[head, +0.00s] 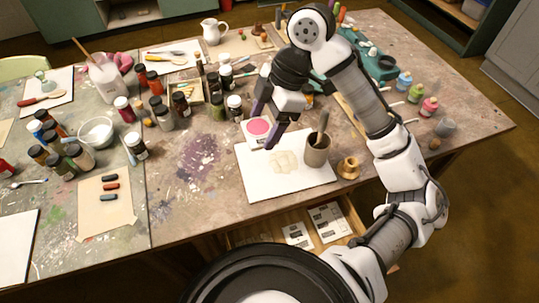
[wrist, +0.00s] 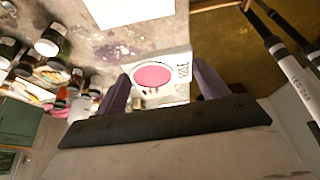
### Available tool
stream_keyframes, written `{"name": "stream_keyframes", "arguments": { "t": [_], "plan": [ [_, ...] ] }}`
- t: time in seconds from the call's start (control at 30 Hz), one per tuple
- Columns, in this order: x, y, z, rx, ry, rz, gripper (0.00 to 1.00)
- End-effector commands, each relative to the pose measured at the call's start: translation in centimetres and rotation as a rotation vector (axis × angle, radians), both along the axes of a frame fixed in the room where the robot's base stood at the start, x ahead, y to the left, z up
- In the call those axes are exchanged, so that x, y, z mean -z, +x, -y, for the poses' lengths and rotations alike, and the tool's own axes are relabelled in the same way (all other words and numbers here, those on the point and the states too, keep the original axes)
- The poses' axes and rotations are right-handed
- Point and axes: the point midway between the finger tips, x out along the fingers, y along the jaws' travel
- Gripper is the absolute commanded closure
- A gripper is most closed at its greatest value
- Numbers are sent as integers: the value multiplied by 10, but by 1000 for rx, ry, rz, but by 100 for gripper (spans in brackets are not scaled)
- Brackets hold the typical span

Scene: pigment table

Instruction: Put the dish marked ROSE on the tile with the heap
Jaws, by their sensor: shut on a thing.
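A square white dish (head: 251,137) with a round pink fill is in my gripper (head: 263,127). In the wrist view the dish (wrist: 182,88) sits between the two purple fingers of my gripper (wrist: 162,76), with dark lettering that looks like ROSE beside the pink. My gripper is shut on it, just beyond the far left edge of a white tile (head: 262,187). A pale beige heap (head: 285,161) lies on the middle of this tile. A blank part of a white sheet or tile (wrist: 120,8) shows at the top of the wrist view.
Several paint jars crowd the table behind and left. An open drawer (head: 268,234) with cards juts out below the front edge.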

Motion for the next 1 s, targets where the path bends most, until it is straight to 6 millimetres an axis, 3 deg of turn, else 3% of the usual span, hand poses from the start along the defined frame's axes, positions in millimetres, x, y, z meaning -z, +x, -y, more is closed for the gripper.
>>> {"name": "stream_keyframes", "arguments": {
  "t": [0.17, 0.27, 0.7, 0.8, 1.0],
  "plan": [
    [2, 0, 0, 1, 1, -1, 53],
    [15, 0, 0, 1, 2, -3, 53],
    [129, -1, 0, 3, 6, -4, 53],
    [148, -1, 0, 2, 4, -4, 53],
    [165, -1, 0, 1, 1, -2, 53]
  ]
}}
